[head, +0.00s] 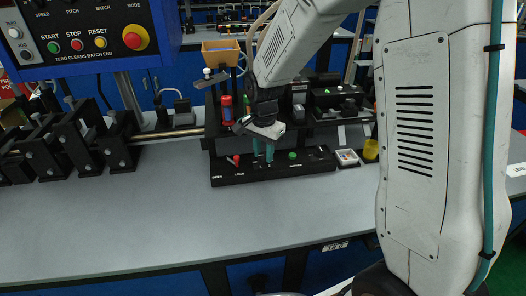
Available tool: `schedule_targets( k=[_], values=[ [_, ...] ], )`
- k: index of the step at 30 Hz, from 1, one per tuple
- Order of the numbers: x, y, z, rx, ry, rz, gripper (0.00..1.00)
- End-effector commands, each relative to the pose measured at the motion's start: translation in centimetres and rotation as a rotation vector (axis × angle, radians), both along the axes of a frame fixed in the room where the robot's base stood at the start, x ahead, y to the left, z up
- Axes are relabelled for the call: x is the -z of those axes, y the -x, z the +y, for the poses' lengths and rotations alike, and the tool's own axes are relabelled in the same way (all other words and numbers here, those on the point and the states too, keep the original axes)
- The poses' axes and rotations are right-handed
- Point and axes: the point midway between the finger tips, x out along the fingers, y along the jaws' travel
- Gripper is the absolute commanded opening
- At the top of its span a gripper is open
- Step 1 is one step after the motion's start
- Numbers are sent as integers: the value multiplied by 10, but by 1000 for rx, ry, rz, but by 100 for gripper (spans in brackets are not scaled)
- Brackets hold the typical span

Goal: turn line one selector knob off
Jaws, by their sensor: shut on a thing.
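A low black control panel (225,180) lies on the grey bench top, with a red-topped control (235,160) at its left and a green button (292,155) right of its middle. My gripper (263,156) reaches down from above with its teal fingers at the panel, between the red control and the green button. The fingers are close together, shut on a small knob at the panel. The knob is mostly hidden by the fingers, so I cannot tell which way it points. The small white labels on the panel are too small to read surely.
A raised black fixture (330,120) stands behind the panel, with a red and blue cylinder (226,107) at its left. A blue button box (85,35) hangs upper left. The front bench is clear.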

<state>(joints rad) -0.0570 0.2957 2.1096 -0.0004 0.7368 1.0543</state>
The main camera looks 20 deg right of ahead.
Motion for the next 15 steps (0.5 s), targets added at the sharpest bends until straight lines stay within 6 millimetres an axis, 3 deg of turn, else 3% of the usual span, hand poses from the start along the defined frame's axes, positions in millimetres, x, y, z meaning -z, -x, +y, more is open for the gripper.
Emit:
schedule_targets(
  k=[1,2,4,15],
  values=[
    [-1,-2,0,1,-1,-5,6],
    [-1,-2,0,1,-1,-5,31],
    [-1,-2,0,0,0,-4,50],
    [-7,-1,0,0,0,-4,50]
  ],
)
